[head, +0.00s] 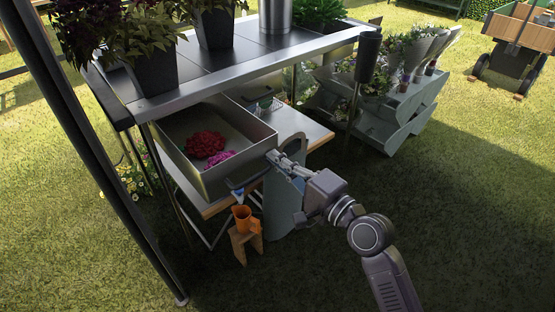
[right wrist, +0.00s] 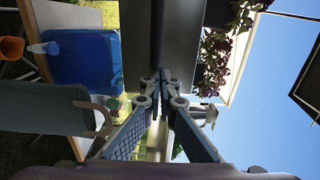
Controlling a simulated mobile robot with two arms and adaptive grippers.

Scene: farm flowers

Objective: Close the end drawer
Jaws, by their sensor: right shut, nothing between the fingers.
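The end drawer (head: 225,176) is a grey metal box pulled out from under the near end of the metal-topped table (head: 240,62). A red flower head (head: 204,144) and a pink one (head: 217,158) lie inside it. A dark bar handle (head: 248,181) is on its front. My right gripper (head: 275,157) is shut and empty at the right end of the drawer front; I cannot tell whether it touches. In the right wrist view its fingertips (right wrist: 163,76) meet before a dark panel (right wrist: 165,35), which appears to be the drawer front. My left gripper is out of view.
Below the drawer are a wooden shelf (head: 305,132), a grey-green watering can (head: 283,205) and an orange jug (head: 243,217) on a small stool (head: 245,240). A blue container (right wrist: 85,62) shows in the right wrist view. Potted plants stand on the table. Grass at the front is clear.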

